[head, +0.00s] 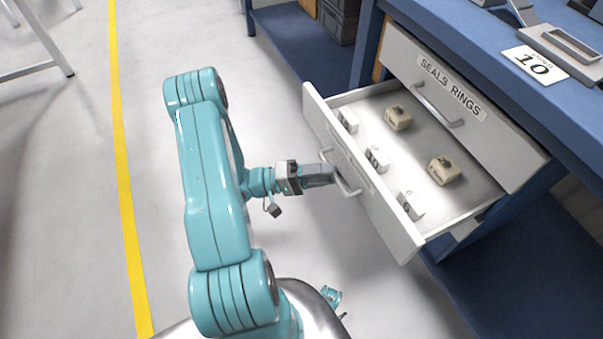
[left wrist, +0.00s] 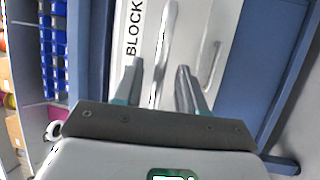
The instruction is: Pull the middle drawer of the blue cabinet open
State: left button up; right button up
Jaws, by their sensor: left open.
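The blue cabinet (head: 372,40) is a blue bench with white drawers at the right of the head view. The drawer (head: 400,238) below the upper one stands well open. Its front carries a bar handle (head: 343,180). My left gripper (head: 333,177) is at this handle, and in the left wrist view the handle (left wrist: 167,45) runs between the two spread fingers (left wrist: 158,82). The fingers are open, not clamped on the bar. The left wrist view shows the word "BLOCK" beside the handle. My right gripper does not show.
The upper drawer (head: 500,140), labelled SEALS RINGS, is shut. Several small blocks, such as a beige one (head: 398,118), lie in the open drawer. A card marked 10 (head: 535,65) lies on the benchtop. The floor left of the drawer is clear, with a yellow line (head: 125,190).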

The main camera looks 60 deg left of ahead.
pick_arm(q)
jog(key=p+v, duration=0.1)
jog(key=v, duration=1.5)
jog(key=shift+a+f, duration=0.1)
jog(key=shift+f, duration=0.05)
